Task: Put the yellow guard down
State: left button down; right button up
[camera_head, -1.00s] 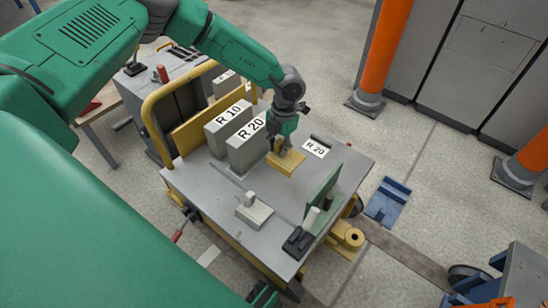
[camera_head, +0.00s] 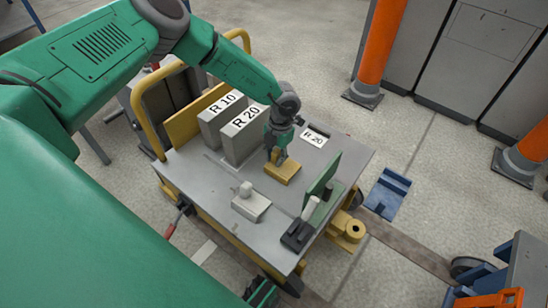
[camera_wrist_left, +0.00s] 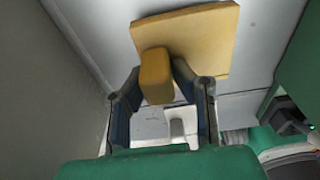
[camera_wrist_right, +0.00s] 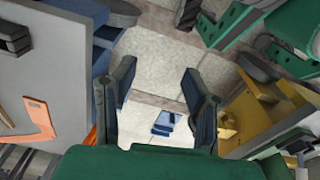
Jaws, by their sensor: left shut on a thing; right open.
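The yellow guard (camera_head: 283,173) is a flat yellow plate with a block-shaped grip, at the middle of the grey cart top (camera_head: 215,185). My left gripper (camera_head: 277,158) is above it, shut on its grip. In the left wrist view the grip (camera_wrist_left: 156,78) is between the two fingers, with the plate (camera_wrist_left: 205,38) beyond them. The plate is at or very close to the cart top; I cannot tell whether it touches. My right gripper (camera_wrist_right: 157,80) is open and empty in the right wrist view, with floor beyond its fingers.
Two grey blocks marked R 10 (camera_head: 221,121) and R 20 (camera_head: 245,135) stand behind left of the guard. An R 20 label (camera_head: 314,138) lies behind right. A white knobbed block (camera_head: 250,203) and an upright green plate (camera_head: 322,182) stand nearer. A blue piece (camera_head: 387,194) lies on the floor.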

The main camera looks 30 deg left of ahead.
pick_arm(q)
jog(key=c, duration=1.3)
grip_release()
jog(key=shift+d, duration=0.1)
jog(key=shift+c, duration=0.2)
jog(key=shift+r, duration=0.1)
